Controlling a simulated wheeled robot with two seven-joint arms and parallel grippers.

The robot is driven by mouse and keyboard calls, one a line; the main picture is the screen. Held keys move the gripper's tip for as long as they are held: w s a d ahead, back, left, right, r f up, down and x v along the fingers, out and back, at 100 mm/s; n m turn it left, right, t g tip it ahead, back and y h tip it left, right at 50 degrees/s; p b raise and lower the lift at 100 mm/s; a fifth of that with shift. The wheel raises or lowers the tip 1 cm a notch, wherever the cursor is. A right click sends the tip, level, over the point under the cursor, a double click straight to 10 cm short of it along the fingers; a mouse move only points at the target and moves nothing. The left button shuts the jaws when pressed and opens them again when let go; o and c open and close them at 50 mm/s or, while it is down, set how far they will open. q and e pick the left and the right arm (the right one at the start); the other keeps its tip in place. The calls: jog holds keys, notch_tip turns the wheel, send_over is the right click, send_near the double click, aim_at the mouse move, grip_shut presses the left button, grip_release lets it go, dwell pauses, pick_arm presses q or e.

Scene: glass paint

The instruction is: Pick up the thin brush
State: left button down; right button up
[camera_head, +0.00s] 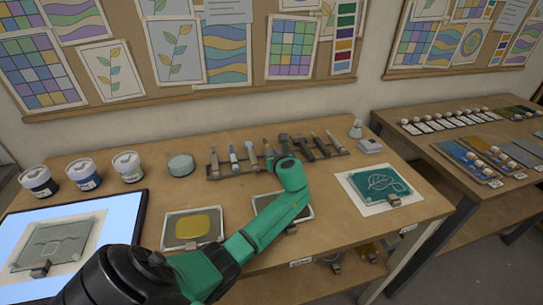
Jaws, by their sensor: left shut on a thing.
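A dark rack (222,171) on the wooden table holds several upright brushes and tools in a row. A slim brush (250,154) stands left of my green arm, and other tools (320,144) stand to its right. My left gripper (282,157) is at the middle of the rack, mostly hidden behind my green wrist. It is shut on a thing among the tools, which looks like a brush. Its shape and whether it is lifted clear of the rack are hidden. My right gripper is not in view.
Jars of paint (84,174) and a round tin (181,165) stand left of the rack. A yellow-painted panel (193,228), another panel partly under my arm, and a teal leaf panel (378,187) lie in front. A lit screen (120,215) is at left.

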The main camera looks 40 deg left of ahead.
pick_arm(q)
notch_tip(320, 180, up, 20)
dwell(0.6)
